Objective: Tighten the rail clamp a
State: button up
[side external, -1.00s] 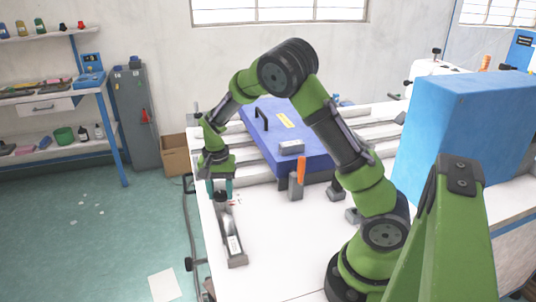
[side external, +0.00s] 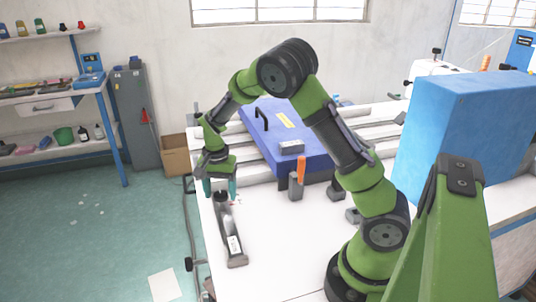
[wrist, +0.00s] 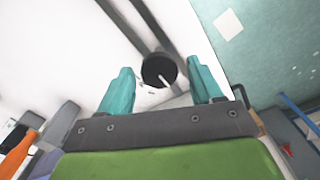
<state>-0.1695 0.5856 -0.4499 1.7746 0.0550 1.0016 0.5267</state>
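My gripper (side external: 220,192) points down over the left part of the white table, its two teal fingers spread apart. Below them a long grey bar-like device (side external: 229,232) with a black round knob (side external: 221,197) lies along the table's left side. In the wrist view the black knob (wrist: 159,70) shows between the open fingers (wrist: 161,84), with a gap to each; a thin pale pin crosses it. A grey block with an upright orange handle (side external: 301,169) stands to the right, beside the blue case. No label tells me which of these is rail clamp a.
A blue case (side external: 272,127) with a black handle lies on grey rails behind. A large blue box (side external: 465,135) stands at the right. Small grey blocks (side external: 336,193) sit near my arm. The table front between the bar and my arm is clear.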

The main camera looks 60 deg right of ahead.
aim_at(220, 192)
jog(key=shift+o, duration=0.2)
notch_tip(220, 192, up, 17)
dwell(0.6)
jog(key=shift+f, duration=0.1)
jog(key=s+a+r+n+t+y, duration=0.1)
jog(key=s+a+n+t, duration=0.2)
jog(key=s, duration=0.6)
jog(key=s+a+r+n+t+y, duration=0.1)
jog(key=s+a+r+n+t, duration=0.1)
jog(key=s+a+n+t, duration=0.2)
jog(key=s+a+n, duration=0.3)
jog(key=s+a, duration=0.1)
jog(key=s, duration=0.1)
jog(key=shift+s, duration=0.4)
